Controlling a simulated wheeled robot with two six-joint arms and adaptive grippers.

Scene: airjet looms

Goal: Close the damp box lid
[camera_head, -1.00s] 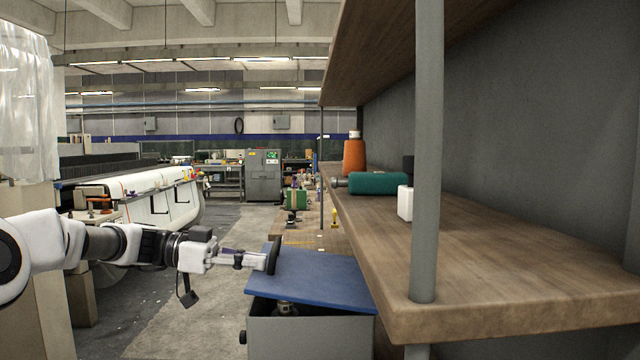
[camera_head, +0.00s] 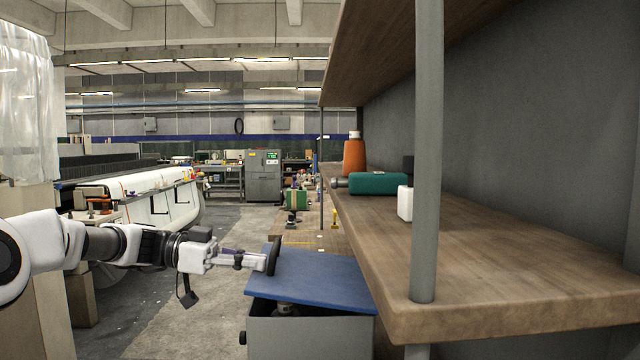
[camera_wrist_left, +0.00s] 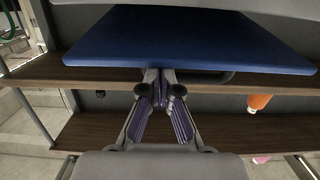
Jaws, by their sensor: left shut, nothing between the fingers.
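The damp box (camera_head: 310,336) is a grey box below the front of the shelf in the head view. Its blue lid (camera_head: 312,280) is tilted and partly open, with a dark gap between it and the box rim. In the left wrist view the blue lid (camera_wrist_left: 190,40) spans the top, beyond the closed fingers (camera_wrist_left: 160,80). My right gripper is not in view.
A wooden shelf (camera_head: 480,260) with a grey post (camera_head: 427,150) stands close on the right. It holds a teal roll (camera_head: 378,183), an orange cone (camera_head: 354,157) and a white block (camera_head: 405,202). Open floor (camera_head: 200,300) lies left of the box.

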